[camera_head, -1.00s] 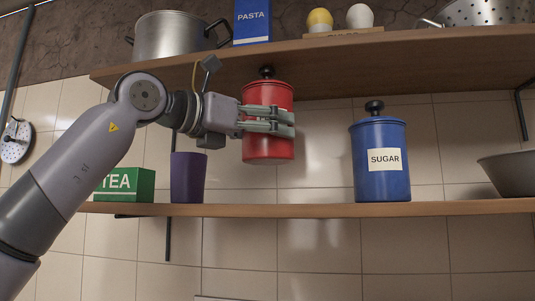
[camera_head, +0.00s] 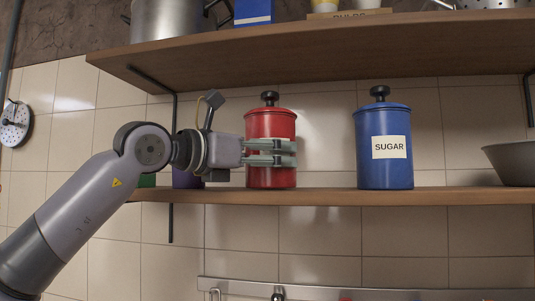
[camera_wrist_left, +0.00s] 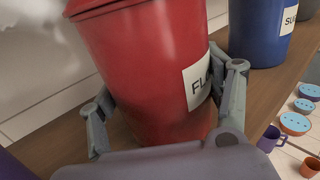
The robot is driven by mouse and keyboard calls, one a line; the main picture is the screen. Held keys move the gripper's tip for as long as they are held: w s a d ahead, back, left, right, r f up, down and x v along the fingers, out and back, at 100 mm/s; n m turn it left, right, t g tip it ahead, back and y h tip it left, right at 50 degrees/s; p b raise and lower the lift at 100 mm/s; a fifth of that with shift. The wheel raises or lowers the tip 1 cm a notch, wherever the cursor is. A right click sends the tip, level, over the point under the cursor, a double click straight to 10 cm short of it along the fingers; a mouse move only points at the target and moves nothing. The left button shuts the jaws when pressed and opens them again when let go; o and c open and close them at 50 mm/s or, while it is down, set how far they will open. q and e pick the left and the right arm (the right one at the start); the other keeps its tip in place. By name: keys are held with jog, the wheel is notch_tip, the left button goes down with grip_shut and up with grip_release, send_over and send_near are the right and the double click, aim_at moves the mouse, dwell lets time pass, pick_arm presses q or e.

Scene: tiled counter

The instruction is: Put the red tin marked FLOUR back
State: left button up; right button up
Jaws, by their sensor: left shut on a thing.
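The red tin (camera_head: 270,126) with a black knob stands upright at the lower shelf (camera_head: 330,196), left of the blue SUGAR tin (camera_head: 383,172), with a gap between them. Its base looks level with the shelf top; whether it bears fully on the board I cannot tell. My left gripper (camera_head: 290,153) comes from the left and is shut around the tin's middle. My right gripper is out of view.
The upper shelf (camera_head: 330,50) overhangs the tin. A purple cup (camera_head: 187,179) and a green box (camera_head: 147,181) are partly behind my left arm. A metal bowl (camera_head: 514,163) is at the right. A hook rail (camera_head: 370,293) runs below.

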pick_arm(q)
jog(key=shift+s+d+f+b, duration=0.1)
jog(key=shift+s+b, duration=0.1)
jog(key=shift+b, duration=0.1)
jog(key=o, duration=1.6)
jog(key=shift+w, duration=0.1)
jog(key=shift+c, duration=0.2)
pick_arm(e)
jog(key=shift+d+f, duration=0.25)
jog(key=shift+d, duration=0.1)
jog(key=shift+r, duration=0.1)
pick_arm(q)
jog(key=shift+r+p, duration=0.35)
jog(key=shift+p, duration=0.1)
jog(key=shift+s+a+f+b, duration=0.2)
jog(key=shift+s+a+b, duration=0.25)
jog(key=shift+a+b, duration=0.15)
jog(key=shift+s+a+f+b, duration=0.2)
jog(key=shift+s+a+b, duration=0.25)
jog(key=shift+b, duration=0.1)
jog(key=b+v, duration=0.3)
jog(key=v, duration=0.6)
jog(key=shift+s+r, duration=0.2)
jog(key=shift+r, duration=0.05)
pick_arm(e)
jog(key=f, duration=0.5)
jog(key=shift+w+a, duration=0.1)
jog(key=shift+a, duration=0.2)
